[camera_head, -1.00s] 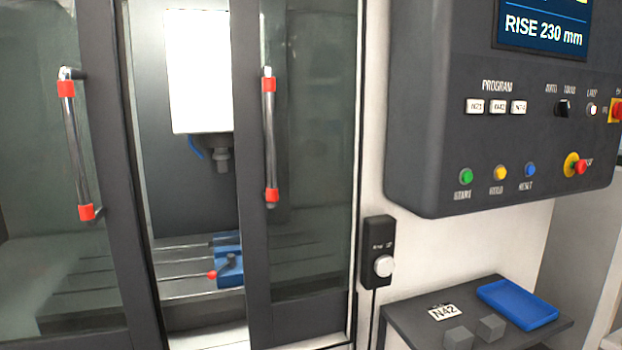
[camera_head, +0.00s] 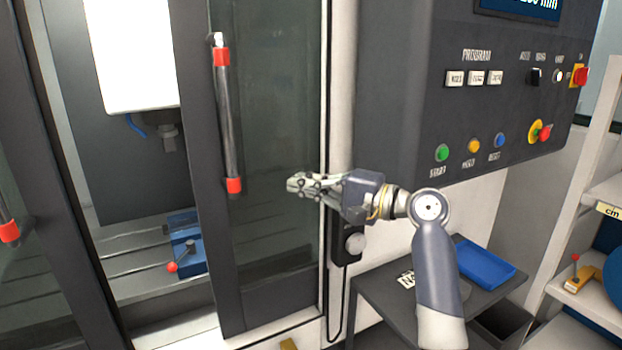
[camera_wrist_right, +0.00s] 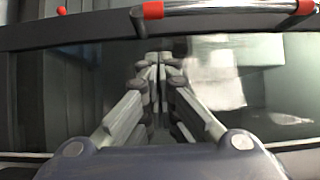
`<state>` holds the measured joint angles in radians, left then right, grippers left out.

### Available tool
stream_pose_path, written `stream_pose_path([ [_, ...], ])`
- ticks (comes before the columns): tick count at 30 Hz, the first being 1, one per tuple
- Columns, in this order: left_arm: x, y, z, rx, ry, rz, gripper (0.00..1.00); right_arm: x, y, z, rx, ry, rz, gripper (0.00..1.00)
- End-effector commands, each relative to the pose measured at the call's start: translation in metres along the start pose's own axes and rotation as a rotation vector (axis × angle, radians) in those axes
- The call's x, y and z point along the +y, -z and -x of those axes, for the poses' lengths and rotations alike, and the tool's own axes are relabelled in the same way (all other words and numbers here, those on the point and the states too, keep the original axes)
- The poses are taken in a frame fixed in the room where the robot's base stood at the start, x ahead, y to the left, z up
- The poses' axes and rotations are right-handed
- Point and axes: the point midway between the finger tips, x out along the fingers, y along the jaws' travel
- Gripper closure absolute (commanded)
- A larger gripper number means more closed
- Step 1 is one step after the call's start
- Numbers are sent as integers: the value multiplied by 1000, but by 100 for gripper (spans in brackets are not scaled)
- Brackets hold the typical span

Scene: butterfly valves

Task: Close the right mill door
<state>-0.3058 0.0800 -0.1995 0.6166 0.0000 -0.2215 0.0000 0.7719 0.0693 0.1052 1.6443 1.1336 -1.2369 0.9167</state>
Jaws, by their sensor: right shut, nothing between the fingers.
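The right mill door (camera_head: 275,130) is a dark-framed glass panel, with an open gap between it and the left door (camera_head: 45,150). Its handle (camera_head: 228,125) is an upright metal bar with red ends. My right gripper (camera_head: 292,184) is shut and empty, in front of the door glass and to the right of the handle, apart from it. In the right wrist view the shut fingers (camera_wrist_right: 160,62) point toward the door frame, and the handle (camera_wrist_right: 225,8) lies across the top. My left gripper is not in view.
A control panel (camera_head: 440,100) with buttons juts out right of the door. Below it are a small black box with a knob (camera_head: 355,243) and a grey shelf with a blue tray (camera_head: 472,262). A blue vise (camera_head: 188,245) sits inside the mill. Shelving (camera_head: 600,200) stands at far right.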

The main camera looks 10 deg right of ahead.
Motion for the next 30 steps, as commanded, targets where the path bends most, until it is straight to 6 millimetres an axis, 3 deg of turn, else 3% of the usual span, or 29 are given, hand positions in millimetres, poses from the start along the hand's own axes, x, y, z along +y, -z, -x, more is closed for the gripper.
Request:
stream_pose_path([
  [6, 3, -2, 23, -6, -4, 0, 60, -5, -1, -50, -4, -1, -3, 100],
  [12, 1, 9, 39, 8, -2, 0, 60, -3, -18, -74, 0, -2, 0, 100],
  [17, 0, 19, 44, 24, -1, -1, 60, -1, -26, -82, 1, -2, 2, 100],
  [30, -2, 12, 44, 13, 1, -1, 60, 1, -28, -84, 3, -3, 3, 100],
])
